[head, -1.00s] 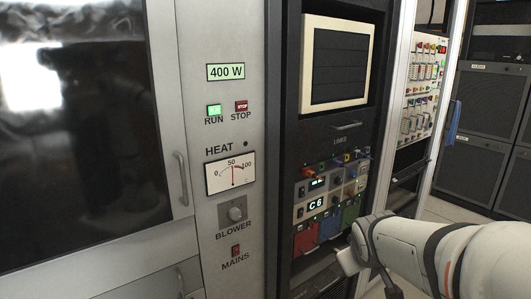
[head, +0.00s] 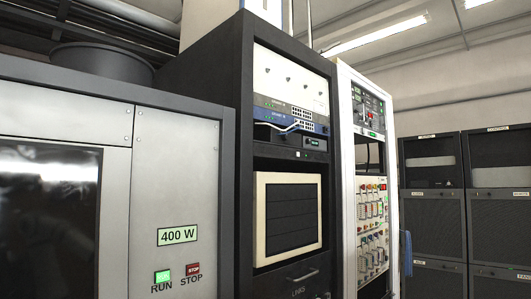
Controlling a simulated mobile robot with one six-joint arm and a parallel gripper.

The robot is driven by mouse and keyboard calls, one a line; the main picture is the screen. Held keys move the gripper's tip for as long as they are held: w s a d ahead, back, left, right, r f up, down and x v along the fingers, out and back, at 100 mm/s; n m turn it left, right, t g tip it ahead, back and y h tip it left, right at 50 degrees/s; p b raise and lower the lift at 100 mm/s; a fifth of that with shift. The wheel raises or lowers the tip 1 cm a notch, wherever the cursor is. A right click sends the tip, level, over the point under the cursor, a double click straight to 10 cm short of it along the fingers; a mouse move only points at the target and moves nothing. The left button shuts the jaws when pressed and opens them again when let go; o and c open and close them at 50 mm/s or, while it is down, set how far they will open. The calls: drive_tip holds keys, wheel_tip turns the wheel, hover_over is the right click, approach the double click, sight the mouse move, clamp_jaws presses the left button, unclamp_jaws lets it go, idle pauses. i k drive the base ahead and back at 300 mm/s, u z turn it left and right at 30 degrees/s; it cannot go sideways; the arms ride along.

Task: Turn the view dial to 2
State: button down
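No dial marked view can be made out in the head view. A black rack (head: 207,130) stands in the middle, with a cream-framed dark screen (head: 288,218) in its front. To its right is a white-framed rack (head: 346,160) with a panel of several small coloured switches (head: 372,230) and a smaller instrument panel (head: 369,112) above. Lettering on these panels is too small to read. My gripper and arm are out of view.
A grey cabinet (head: 175,165) at left carries a 400 W display (head: 178,236), a lit green RUN button (head: 162,276) and a red STOP button (head: 193,268). Dark racks (head: 432,215) stand at the back right. A blue cloth-like item (head: 406,253) hangs beside the white rack.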

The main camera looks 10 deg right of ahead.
sight(287, 137)
drive_tip(key=z, duration=1.65)
drive_tip(key=i, duration=1.55)
drive_tip(key=u, duration=2.5)
drive_tip(key=i, duration=0.55)
drive_tip(key=u, duration=0.05)
drive_tip(key=k, duration=0.45)
drive_tip(key=z, duration=0.05)
